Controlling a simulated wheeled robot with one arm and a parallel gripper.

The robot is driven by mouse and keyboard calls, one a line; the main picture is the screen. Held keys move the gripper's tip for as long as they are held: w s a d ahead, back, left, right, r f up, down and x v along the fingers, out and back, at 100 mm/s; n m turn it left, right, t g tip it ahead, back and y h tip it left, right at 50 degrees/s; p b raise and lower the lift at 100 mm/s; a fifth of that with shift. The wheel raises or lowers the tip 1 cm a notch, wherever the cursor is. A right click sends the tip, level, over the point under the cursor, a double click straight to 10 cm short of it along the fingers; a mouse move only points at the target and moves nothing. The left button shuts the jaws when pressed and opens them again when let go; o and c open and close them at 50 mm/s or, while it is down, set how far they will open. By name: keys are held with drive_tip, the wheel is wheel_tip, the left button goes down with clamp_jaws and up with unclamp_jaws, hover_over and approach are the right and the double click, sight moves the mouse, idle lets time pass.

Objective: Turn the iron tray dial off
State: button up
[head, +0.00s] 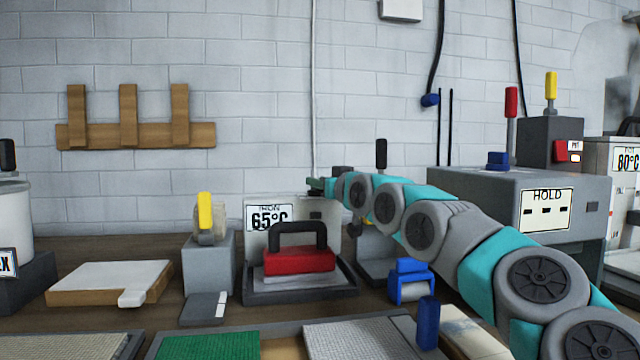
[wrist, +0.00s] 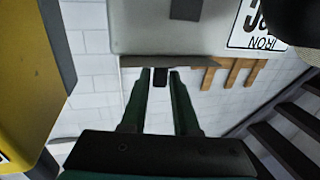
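The iron tray (head: 350,291) holds a red iron (head: 300,261) with a black handle. Behind it stands a pale panel (head: 272,236) with a sign reading IRON 65°C. The panel also shows, upside down, in the wrist view (wrist: 130,28). A dark square (wrist: 186,8) is on its face. My gripper (head: 316,186) is at the panel's top edge. In the wrist view its green fingers (wrist: 160,86) stand apart, with a small dark block (wrist: 160,77) between their tips. I cannot tell whether this block is the dial, or whether the fingers touch it.
A grey block with a yellow handle (head: 205,212) stands left of the tray. A blue clamp-like piece (head: 410,281) is at its right, under my arm. A grey machine marked HOLD (head: 470,192) is further right. Boards and a green mat (head: 207,342) lie in front.

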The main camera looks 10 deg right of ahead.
drive_tip(key=shift+o, duration=1.4)
drive_tip(key=b+v, duration=0.2)
drive_tip(key=v, duration=0.5)
drive_tip(key=shift+s+d, duration=0.15)
drive_tip(key=shift+s, duration=0.2)
drive_tip(key=shift+f, duration=0.1)
